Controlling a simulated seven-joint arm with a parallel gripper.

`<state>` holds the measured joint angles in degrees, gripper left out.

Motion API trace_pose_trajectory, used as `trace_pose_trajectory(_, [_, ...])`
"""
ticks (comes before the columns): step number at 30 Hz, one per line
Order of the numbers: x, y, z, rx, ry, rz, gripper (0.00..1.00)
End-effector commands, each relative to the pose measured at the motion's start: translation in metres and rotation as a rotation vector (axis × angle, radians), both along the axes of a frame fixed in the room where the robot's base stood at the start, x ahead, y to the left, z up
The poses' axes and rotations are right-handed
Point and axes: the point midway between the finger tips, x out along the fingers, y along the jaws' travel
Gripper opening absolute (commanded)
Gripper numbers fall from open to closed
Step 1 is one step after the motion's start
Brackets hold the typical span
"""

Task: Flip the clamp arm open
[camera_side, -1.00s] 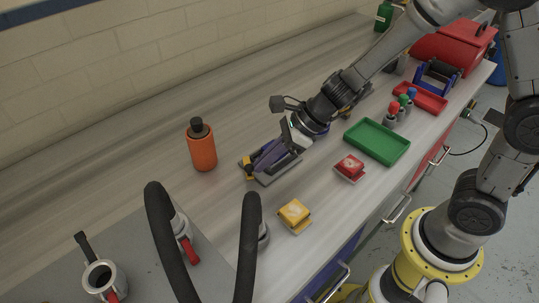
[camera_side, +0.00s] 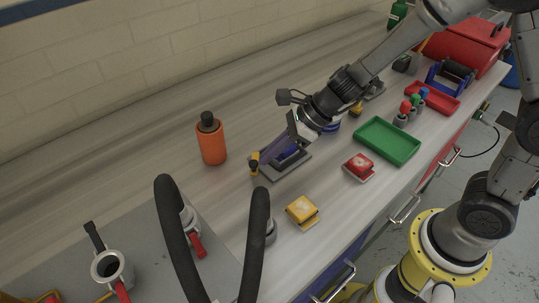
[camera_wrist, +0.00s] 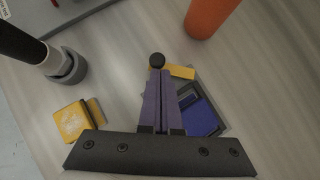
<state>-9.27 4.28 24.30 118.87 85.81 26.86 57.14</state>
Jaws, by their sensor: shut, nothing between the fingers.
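The clamp is a low grey fixture (camera_side: 294,166) on the bench with a blue block (camera_side: 289,153) on it. Its yellow clamp arm (camera_side: 254,159) with a dark knob is at the left end of the fixture. In the wrist view the yellow clamp arm (camera_wrist: 183,72) lies across beyond my fingertips, its black knob (camera_wrist: 157,60) just ahead of them. The blue block (camera_wrist: 200,117) is right of my fingers. My gripper (camera_wrist: 162,73) is shut and empty, its tips close to the clamp arm; I cannot tell whether they touch. The side view shows my gripper (camera_side: 264,158) slanting down over the fixture.
An orange bottle (camera_side: 212,147) stands behind and left of the clamp. A yellow block (camera_side: 302,212) and a red block (camera_side: 359,167) are in front. A green tray (camera_side: 387,141) is at right. A black curved handle (camera_side: 256,240) rises at near left. Bench behind the clamp is clear.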

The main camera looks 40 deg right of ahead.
Motion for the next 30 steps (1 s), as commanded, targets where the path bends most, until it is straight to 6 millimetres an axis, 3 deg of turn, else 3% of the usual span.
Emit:
trace_pose_trajectory(10, [-0.004,-0.003,0.001,0.000,0.001,-0.001,0.00])
trace_pose_trajectory(17, [-0.031,-0.025,0.008,0.000,-0.002,-0.005,0.00])
trace_pose_trajectory(30, [-0.072,-0.056,0.072,0.000,-0.005,-0.002,0.00])
